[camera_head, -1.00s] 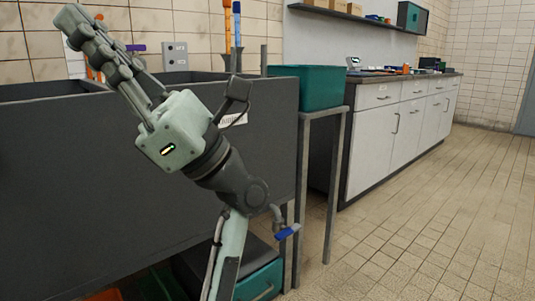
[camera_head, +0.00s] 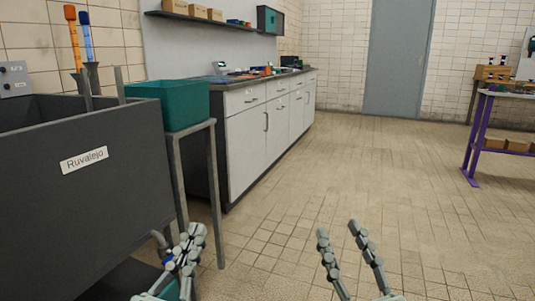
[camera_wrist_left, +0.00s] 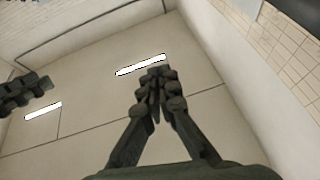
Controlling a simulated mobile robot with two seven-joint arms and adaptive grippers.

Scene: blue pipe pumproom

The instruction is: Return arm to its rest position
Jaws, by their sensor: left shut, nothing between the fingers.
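My left gripper (camera_head: 188,245) is at the bottom left of the head view, low in front of the dark sink's right end. Its fingers are together and hold nothing. In the left wrist view the left gripper (camera_wrist_left: 156,75) points up at the ceiling with its fingertips touching. My right gripper (camera_head: 339,231) is at the bottom centre of the head view, with its two fingers apart and nothing between them. Both grippers point upward. The arms below them are mostly out of the picture.
A dark sink (camera_head: 75,200) labelled "Ruvalejo" stands close at the left. A teal bin (camera_head: 178,105) sits on a grey stand beside it. White cabinets (camera_head: 245,150) line the wall. A purple-framed table (camera_head: 470,155) stands at far right. The tiled floor between is clear.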

